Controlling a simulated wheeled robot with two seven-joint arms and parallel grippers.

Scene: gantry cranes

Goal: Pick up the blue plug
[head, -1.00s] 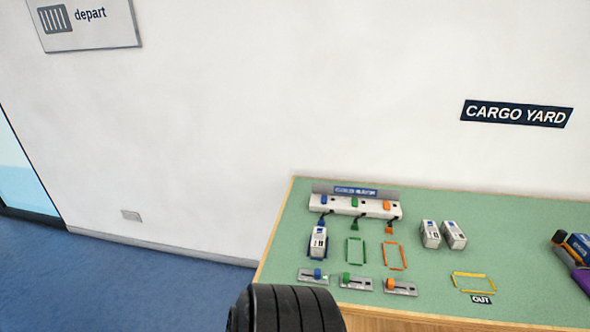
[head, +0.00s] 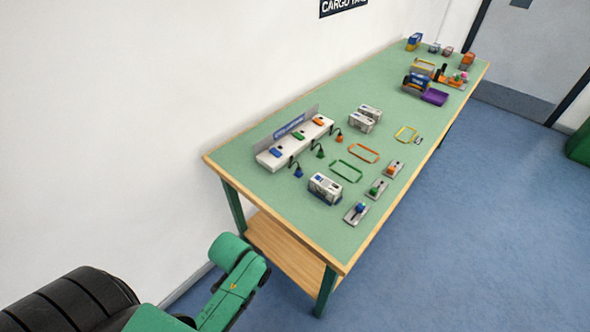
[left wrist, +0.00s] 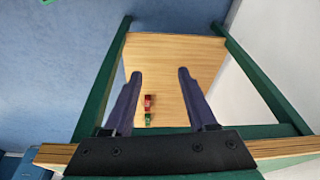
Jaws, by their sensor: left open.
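The blue plug (head: 298,172) hangs on a short dark cable at the near end of the white charging strip (head: 292,145). It is on the green tabletop, close to a white box (head: 325,188). A green plug (head: 320,151) and an orange plug (head: 339,136) hang farther along the strip. My left arm comes in at the lower left, off the near end of the table and well away from the plug. In the left wrist view my left gripper (left wrist: 160,73) is open and empty, and the plug is not seen there. My right gripper is out of view.
The table (head: 228,168) has a wooden edge, green legs and a lower wooden shelf (head: 285,262). Small red and green blocks (left wrist: 148,102) show in the left wrist view. Sliders (head: 357,213) line the front edge. A purple tray (head: 434,97) stands farther back.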

